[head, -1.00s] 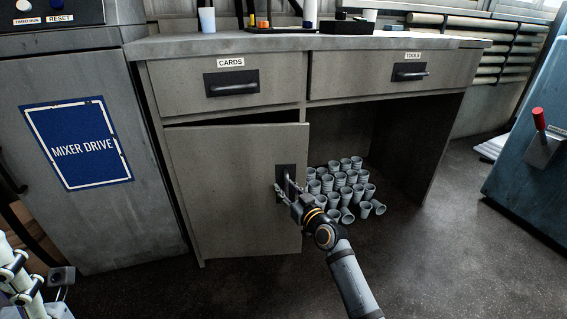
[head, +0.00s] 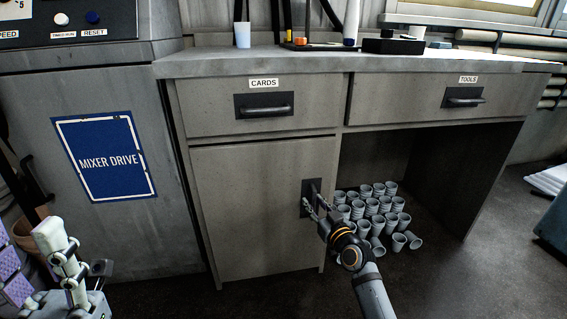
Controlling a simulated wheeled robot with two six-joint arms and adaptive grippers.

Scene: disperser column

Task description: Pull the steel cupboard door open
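The steel cupboard door (head: 250,220) is a plain grey panel under the CARDS drawer. It looks flush or almost flush with the cupboard front, with only a thin dark line along its top. Its handle (head: 315,187) stands on a dark plate near the right edge. My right gripper (head: 313,203) is at the handle's lower part, its fingers reaching up from below right. The fingers overlap the handle and plate, so I cannot tell whether they grip it. My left gripper (head: 102,268) is at the lower left, away from the door, its fingers small and unclear.
The CARDS drawer (head: 262,106) and TOOLS drawer (head: 450,98) are shut. The MIXER DRIVE cabinet (head: 160,225) stands to the left. The floor before the door is clear.

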